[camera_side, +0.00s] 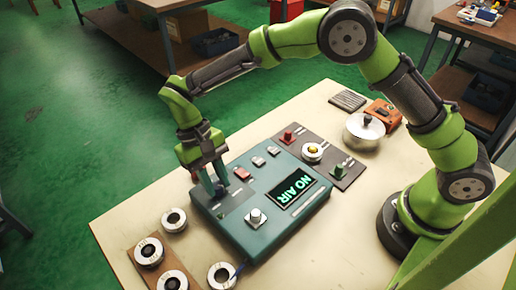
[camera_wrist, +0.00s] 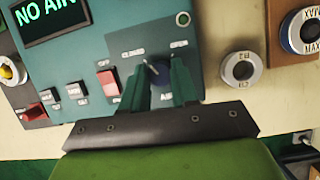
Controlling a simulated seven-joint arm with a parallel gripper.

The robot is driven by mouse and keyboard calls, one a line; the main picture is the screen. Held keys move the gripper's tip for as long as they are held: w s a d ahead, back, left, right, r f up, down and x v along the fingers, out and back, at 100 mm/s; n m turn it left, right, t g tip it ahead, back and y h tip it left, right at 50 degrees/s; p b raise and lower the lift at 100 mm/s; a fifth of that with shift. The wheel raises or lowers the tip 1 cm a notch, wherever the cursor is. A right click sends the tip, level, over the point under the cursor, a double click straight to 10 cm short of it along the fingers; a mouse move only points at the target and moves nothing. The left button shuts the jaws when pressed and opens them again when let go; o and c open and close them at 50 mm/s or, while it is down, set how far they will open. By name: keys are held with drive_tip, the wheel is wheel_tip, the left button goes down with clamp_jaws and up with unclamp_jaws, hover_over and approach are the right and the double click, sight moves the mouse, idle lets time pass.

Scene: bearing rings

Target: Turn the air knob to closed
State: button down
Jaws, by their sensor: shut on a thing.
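The teal control box (camera_side: 290,222) sits on the table; its display (camera_side: 298,194) reads "NO AIR". My gripper (camera_wrist: 160,85) is shut on the blue air knob (camera_wrist: 160,71), one green finger on each side. In the wrist view, the knob has a "CLOSED" label up and left, an "OPEN" label up and right, and an "AIR" label below. A pale mark on the knob seems to lean toward the closed side, but its exact angle is unclear. In the side view, my gripper reaches down to the box's left part and mostly hides the knob.
A red rocker switch (camera_wrist: 107,83) sits close left of the fingers in the wrist view. A round button (camera_side: 256,217) is on the box's front. Several bearing rings (camera_side: 174,220) lie left of the box. A grey plate with fittings (camera_side: 343,178) is behind it.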

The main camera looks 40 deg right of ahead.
drive_tip(key=shift+n+h, duration=0.6)
drive_tip(key=shift+n, duration=0.9)
drive_tip(key=c, duration=0.9)
unclamp_jaws()
drive_tip(key=v, duration=1.2)
drive_tip(key=shift+s, duration=0.15)
